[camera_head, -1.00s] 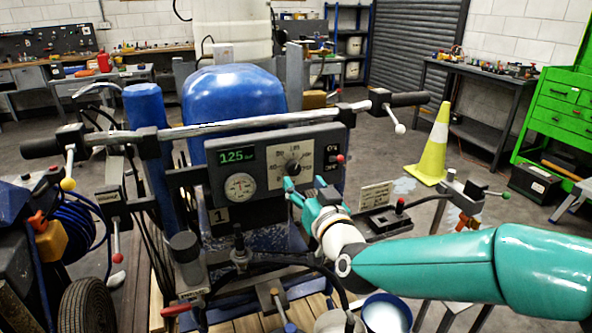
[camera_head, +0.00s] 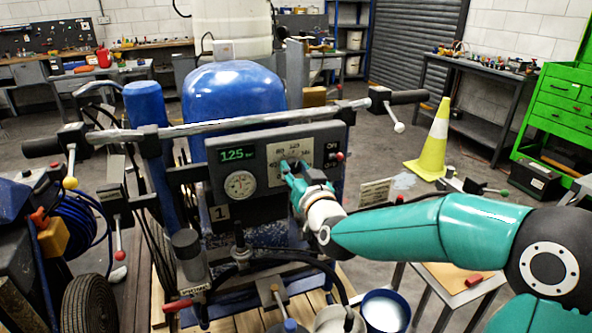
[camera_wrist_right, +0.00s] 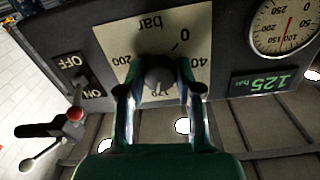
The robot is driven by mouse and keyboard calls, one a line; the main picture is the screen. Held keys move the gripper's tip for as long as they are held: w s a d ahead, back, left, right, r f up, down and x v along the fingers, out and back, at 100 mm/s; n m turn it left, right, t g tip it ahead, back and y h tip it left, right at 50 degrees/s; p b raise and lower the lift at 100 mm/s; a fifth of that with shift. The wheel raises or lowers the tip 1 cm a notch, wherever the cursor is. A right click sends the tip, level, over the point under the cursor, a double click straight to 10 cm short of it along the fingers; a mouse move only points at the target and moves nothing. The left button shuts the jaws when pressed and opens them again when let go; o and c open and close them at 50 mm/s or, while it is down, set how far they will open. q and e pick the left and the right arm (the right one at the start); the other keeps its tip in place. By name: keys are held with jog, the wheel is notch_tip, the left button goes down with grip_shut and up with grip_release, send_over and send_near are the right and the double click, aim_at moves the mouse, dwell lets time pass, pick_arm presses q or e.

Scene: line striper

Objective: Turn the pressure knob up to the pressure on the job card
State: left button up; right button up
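The dark pressure knob (camera_wrist_right: 158,76) sits on a pale dial plate (camera_wrist_right: 110,38) marked in bar, upside down in the right wrist view. My right gripper (camera_wrist_right: 159,68) is at the knob, one finger on each side, with gaps visible between fingers and knob. In the head view my right gripper (camera_head: 293,167) covers the knob and part of the dial. The green display (camera_head: 238,153) reads 125 bar; it also shows in the right wrist view (camera_wrist_right: 264,82). A pale card (camera_head: 375,192) stands right of the panel, its writing unreadable. My left gripper is not in view.
A round gauge (camera_head: 240,185) is below the display. An ON/OFF switch with a red-tipped lever (camera_wrist_right: 74,112) is beside the dial. The handlebar (camera_head: 250,124) crosses above the panel. A yellow cone (camera_head: 432,148) stands on the floor at right.

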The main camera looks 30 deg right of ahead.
grip_shut()
jog(key=shift+f+m+b, duration=0.1)
jog(key=shift+m+b, duration=0.4)
jog(key=shift+b, duration=0.5)
jog(key=o, duration=0.9)
grip_release()
jog(key=shift+c, duration=0.2)
jog(key=v, duration=1.2)
